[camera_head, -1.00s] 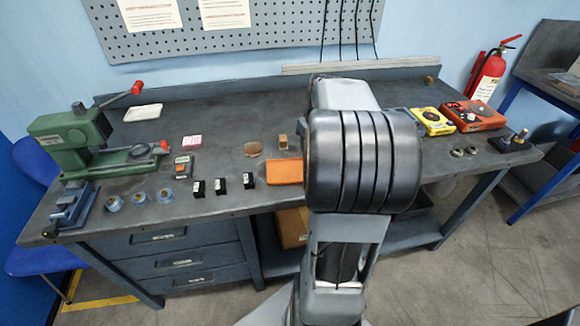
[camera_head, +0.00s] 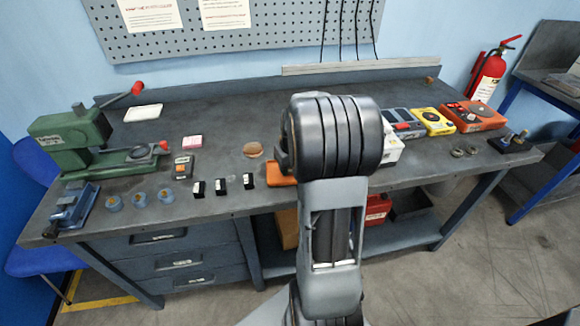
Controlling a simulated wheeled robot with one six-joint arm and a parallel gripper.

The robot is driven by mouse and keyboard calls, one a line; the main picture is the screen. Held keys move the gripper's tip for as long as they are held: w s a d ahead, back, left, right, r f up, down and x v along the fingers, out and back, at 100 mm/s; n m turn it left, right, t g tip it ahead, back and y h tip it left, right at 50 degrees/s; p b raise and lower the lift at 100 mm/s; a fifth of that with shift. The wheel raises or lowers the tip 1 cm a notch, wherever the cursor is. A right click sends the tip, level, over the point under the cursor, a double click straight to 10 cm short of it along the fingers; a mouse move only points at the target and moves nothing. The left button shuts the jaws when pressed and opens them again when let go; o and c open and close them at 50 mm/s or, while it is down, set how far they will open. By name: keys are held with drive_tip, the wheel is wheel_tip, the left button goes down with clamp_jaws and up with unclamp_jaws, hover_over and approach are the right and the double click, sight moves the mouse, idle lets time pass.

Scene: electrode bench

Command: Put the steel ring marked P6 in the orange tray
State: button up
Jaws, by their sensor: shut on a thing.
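The orange tray (camera_head: 281,181) lies near the front edge of the bench, its right part hidden behind my arm. My gripper's fingers are hidden behind my own wrist, so what they hold cannot be seen. Two small ring-like pieces lie on the right of the bench, a left one (camera_head: 457,153) and a right one (camera_head: 472,150); no marking on them is readable. I cannot make out a ring marked P6 anywhere.
Several black blocks with white labels (camera_head: 221,185) stand left of the tray. Several blue round pieces (camera_head: 140,200) stand farther left, by a green press (camera_head: 75,140). A brown disc (camera_head: 253,150) lies behind the tray. Yellow (camera_head: 432,121) and orange-red (camera_head: 474,115) instruments stand at right.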

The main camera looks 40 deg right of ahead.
drive_tip(key=shift+f, duration=0.15)
drive_tip(key=o, duration=1.1)
drive_tip(key=shift+c, duration=0.2)
wheel_tip(320, 180, up, 11)
drive_tip(key=s, duration=0.2)
drive_tip(key=s+a+f+n, duration=0.1)
drive_tip(key=s+a, duration=0.4)
drive_tip(key=a, duration=0.5)
drive_tip(key=s+a+f+t, duration=0.1)
drive_tip(key=s+a, duration=0.4)
drive_tip(key=a, duration=0.6)
drive_tip(key=shift+n+t, duration=0.3)
drive_tip(key=shift+n, duration=0.1)
drive_tip(key=shift+s, duration=0.1)
